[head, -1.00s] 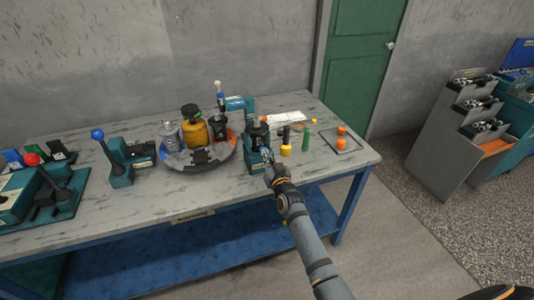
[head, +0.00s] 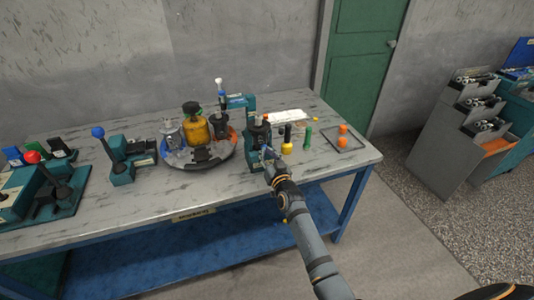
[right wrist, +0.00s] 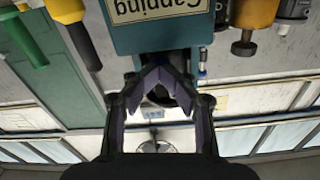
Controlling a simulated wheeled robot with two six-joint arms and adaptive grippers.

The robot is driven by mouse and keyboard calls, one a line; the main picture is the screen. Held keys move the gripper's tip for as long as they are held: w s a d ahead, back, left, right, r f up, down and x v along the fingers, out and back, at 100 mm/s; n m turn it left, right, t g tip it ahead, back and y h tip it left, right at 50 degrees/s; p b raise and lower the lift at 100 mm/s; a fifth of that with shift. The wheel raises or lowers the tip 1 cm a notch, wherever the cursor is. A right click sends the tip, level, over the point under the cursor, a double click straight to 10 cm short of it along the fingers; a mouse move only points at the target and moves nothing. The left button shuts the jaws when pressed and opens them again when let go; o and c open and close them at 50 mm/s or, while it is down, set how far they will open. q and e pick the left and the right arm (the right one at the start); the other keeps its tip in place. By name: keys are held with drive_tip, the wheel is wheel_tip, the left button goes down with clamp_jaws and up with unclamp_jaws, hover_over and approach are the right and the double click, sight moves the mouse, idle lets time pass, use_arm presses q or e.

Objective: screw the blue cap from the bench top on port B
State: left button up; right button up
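A teal stand (head: 252,160) with a dark motor body (head: 260,133) on it stands near the bench's front edge. In the right wrist view the same stand (right wrist: 158,32) carries a label reading "Capping". My right gripper (head: 268,155) is at the front of this stand. In the right wrist view my right gripper (right wrist: 158,75) has its fingers converging around a dark round part below the label. The fingertip contact is too dark to read. A speck of blue shows at the fingertips in the head view; I cannot tell whether it is the cap. Port B's marking is not readable. My left gripper is out of view.
A round tray (head: 200,164) with an amber jar (head: 194,130) stands left of the stand. A yellow-and-black tool (head: 287,140), a green cylinder (head: 308,137) and a square tray (head: 356,145) with orange caps are to the right. A blue-knobbed lever unit (head: 120,165) stands further left.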

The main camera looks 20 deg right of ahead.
drive_tip(key=shift+f, duration=0.2)
drive_tip(key=shift+f, duration=0.1)
drive_tip(key=n+b, duration=0.1)
drive_tip(key=n, duration=0.1)
drive_tip(key=n+b, duration=0.4)
drive_tip(key=n, duration=0.1)
drive_tip(key=shift+s+f, duration=0.1)
drive_tip(key=shift+f, duration=0.15)
drive_tip(key=n, duration=0.3)
drive_tip(key=shift+d+r+b, duration=0.1)
drive_tip(key=shift+r+b, duration=0.3)
drive_tip(key=shift+r, duration=0.15)
drive_tip(key=shift+c, duration=0.2)
drive_tip(key=shift+s+r, duration=0.1)
clamp_jaws()
drive_tip(key=shift+r, duration=0.1)
